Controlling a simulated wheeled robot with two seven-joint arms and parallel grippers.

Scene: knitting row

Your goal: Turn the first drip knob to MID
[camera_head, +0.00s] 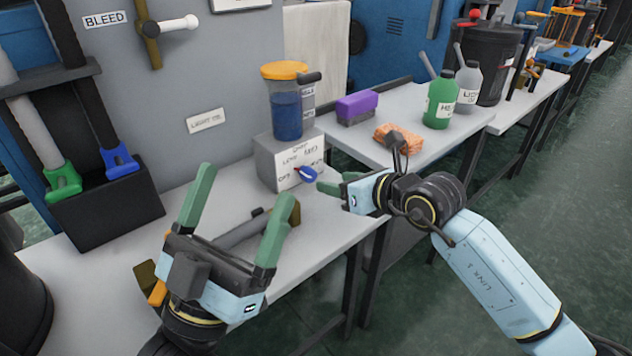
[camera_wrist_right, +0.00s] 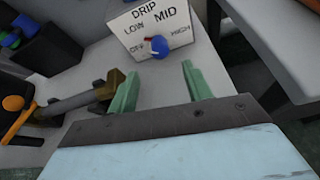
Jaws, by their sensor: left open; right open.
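The drip knob (camera_head: 308,174) is blue with a small red pointer. It sits on the front of a grey drip box (camera_head: 265,158). In the right wrist view the knob (camera_wrist_right: 160,47) is in the lower middle of a white plate (camera_wrist_right: 165,18) marked OFF, LOW, MID and HIGH. Its red tip is on the upper left side, toward OFF and LOW. My right gripper (camera_head: 345,182) is close in front of the knob. Its open fingers (camera_wrist_right: 158,80) are apart and empty, the knob beyond the gap between them. My left gripper (camera_head: 240,203) is open and empty over the table's left part.
A blue jar with a yellow lid (camera_head: 286,108) stands on the box. A grey bar with brown ends (camera_head: 243,230) lies behind my left gripper. A purple-topped block (camera_head: 356,106), an orange cloth (camera_head: 398,138) and a green bottle (camera_head: 440,100) are on the neighbouring table.

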